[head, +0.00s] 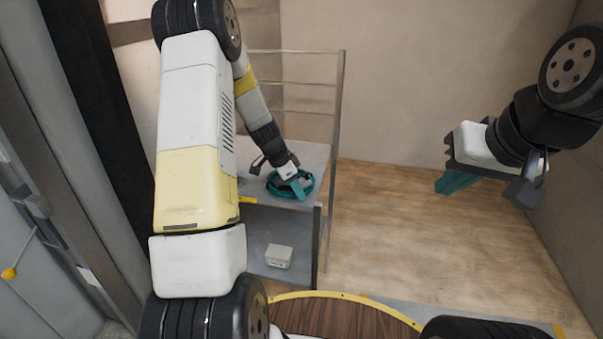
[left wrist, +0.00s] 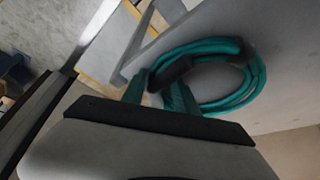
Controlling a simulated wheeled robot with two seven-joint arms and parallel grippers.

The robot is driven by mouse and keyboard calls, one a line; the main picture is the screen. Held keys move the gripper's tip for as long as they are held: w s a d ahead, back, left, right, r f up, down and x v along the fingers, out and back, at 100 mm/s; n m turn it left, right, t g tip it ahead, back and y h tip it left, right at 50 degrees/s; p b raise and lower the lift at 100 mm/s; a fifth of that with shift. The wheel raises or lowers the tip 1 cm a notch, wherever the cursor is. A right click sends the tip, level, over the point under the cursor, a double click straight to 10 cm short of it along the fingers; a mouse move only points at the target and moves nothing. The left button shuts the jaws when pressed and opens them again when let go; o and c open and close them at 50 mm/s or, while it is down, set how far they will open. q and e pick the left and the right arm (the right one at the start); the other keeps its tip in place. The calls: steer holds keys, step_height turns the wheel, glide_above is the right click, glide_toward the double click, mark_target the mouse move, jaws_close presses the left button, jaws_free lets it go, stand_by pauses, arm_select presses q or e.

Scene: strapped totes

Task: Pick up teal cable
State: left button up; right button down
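The teal cable (head: 307,184) is a coil with a dark wrap, at the upper grey shelf surface in the head view. It shows large in the left wrist view (left wrist: 259,80). My left gripper (head: 291,186) reaches down at the coil. In the left wrist view its two teal fingers (left wrist: 156,92) stand close together on either side of the coil's dark-wrapped part and look shut on it. I cannot tell whether the coil touches the shelf. My right gripper (head: 495,185) is empty, its fingers apart, raised at the right, far from the cable.
The grey shelf unit (head: 318,158) has metal rails at its back and a post on its right side. A small pale box (head: 279,256) sits on the lower grey surface. A round wooden top with a yellow rim (head: 345,296) is at the front. The wooden floor at right is clear.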

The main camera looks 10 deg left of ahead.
arm_select(q)
jaws_close()
steer(key=shift+r, duration=0.1)
